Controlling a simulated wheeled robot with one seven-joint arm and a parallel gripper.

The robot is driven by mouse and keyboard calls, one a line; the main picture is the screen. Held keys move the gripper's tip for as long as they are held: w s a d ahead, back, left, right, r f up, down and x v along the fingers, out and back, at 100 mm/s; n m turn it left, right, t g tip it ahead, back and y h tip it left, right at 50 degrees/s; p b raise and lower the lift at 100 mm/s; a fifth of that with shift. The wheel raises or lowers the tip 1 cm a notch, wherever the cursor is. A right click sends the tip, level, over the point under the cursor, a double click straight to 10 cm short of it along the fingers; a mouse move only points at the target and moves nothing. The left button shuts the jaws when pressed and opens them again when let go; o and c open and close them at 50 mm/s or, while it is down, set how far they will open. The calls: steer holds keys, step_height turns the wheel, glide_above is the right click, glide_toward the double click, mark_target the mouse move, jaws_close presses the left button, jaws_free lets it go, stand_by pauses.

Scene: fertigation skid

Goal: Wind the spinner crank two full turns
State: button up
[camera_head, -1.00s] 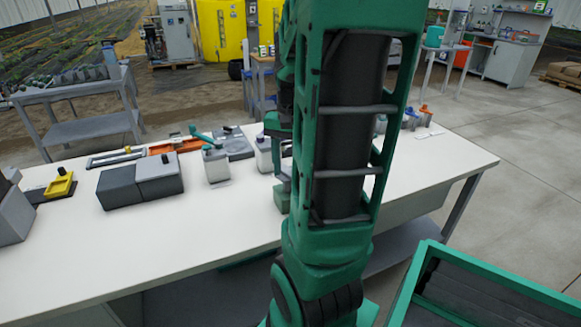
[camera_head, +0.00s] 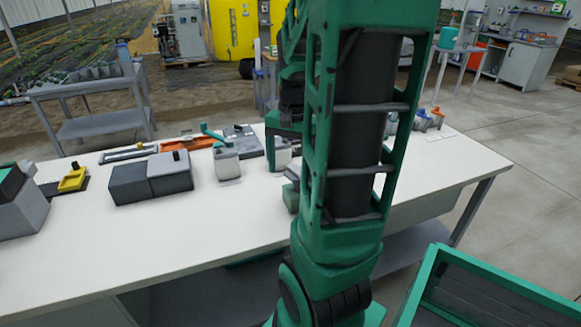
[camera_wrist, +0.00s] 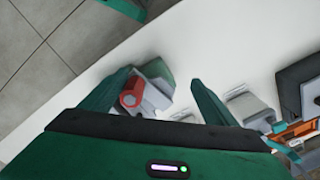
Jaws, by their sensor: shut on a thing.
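In the wrist view a grey device with a green part (camera_wrist: 160,72) stands on the white bench, with a red round knob (camera_wrist: 131,93) that looks like the crank's grip. My gripper (camera_wrist: 157,86) is over this device; the knob lies against the left finger, and the right finger looks apart from it. I take the jaws to be shut on the red knob, though the contact is not clear. In the head view my arm hides the gripper and most of the device; only a grey and green edge (camera_head: 291,196) shows.
A light grey box with a green lever (camera_head: 225,160) stands left of my arm. Dark grey boxes (camera_head: 150,180), a yellow-handled piece (camera_head: 72,180) and an orange tray (camera_head: 190,145) lie further left. The bench front (camera_head: 150,240) is clear.

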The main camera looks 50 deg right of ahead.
steer(key=o, duration=0.5)
steer(key=shift+w+r, duration=0.1)
steer(key=shift+w, duration=1)
steer(key=o, duration=0.3)
steer(key=shift+a, duration=0.15)
step_height(320, 180, up, 10)
steer(key=shift+s+r, duration=0.25)
steer(key=shift+s, duration=0.1)
